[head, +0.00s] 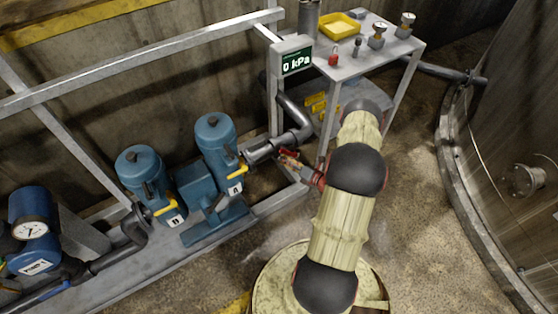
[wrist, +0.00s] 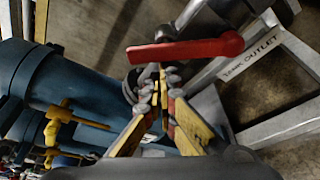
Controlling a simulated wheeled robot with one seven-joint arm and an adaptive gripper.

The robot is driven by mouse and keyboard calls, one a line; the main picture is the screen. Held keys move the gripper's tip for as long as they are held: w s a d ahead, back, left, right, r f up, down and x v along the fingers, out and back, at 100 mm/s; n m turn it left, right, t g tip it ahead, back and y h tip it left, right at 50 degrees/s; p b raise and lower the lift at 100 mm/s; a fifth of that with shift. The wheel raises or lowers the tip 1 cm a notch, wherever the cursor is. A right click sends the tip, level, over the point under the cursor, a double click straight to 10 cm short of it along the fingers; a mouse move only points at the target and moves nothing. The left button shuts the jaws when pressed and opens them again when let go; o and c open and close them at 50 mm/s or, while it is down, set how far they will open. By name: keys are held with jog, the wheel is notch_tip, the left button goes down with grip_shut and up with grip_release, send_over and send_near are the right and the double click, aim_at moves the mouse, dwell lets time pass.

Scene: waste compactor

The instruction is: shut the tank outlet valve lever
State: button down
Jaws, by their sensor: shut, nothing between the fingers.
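The red valve lever (wrist: 195,49) lies nearly level across the upper middle of the wrist view, beside the "TANK OUTLET" label (wrist: 250,57). A dark, blurred fitting and grey pipe show behind it. My gripper (wrist: 163,73) is shut and empty, its fingertips together just below the lever's left part in the picture. Whether the tips touch the lever cannot be told. In the head view my gripper (head: 286,157) is at the pipe beside the right-hand blue pump, and the lever is hard to tell apart from it there.
Blue pumps with yellow handles (head: 217,142) (head: 141,172) stand left of my gripper on a grey frame (head: 100,92). A gauge reading 0 kPa (head: 296,62) is above. A small table (head: 355,62) holds a yellow tray (head: 340,26). A large tank (head: 520,130) stands right.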

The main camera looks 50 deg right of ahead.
aim_at(285, 153)
jog(key=shift+s+d+r+m+t+y, duration=0.1)
jog(key=shift+d+r+m+t+y, duration=0.3)
jog(key=shift+d+r+m, duration=0.75)
jog(key=d+r+m, duration=0.1)
jog(key=d+m+t, duration=0.1)
jog(key=m, duration=0.1)
jog(key=shift+s+d+r, duration=0.4)
jog(key=shift+d, duration=0.1)
